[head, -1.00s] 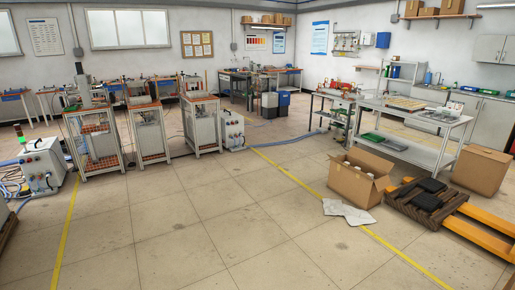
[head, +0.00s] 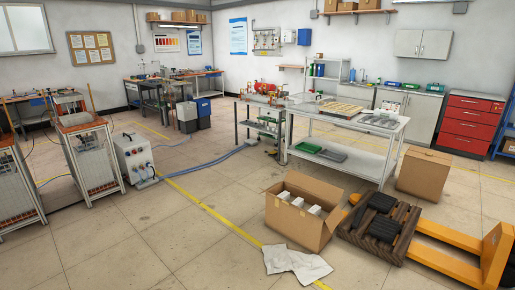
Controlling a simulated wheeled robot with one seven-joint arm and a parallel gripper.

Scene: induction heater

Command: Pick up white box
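Several white boxes (head: 298,202) stand inside an open cardboard carton (head: 291,231) on the floor, right of centre in the head view. Only their tops show; the carton walls hide the rest. The carton's flaps are folded outward. My gripper is not in view.
Crumpled white sheets (head: 296,263) lie on the floor in front of the carton. A dark pallet (head: 373,240) on a yellow pallet jack (head: 440,262) stands close to its right. A closed carton (head: 424,173) and a white table (head: 352,173) are behind.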

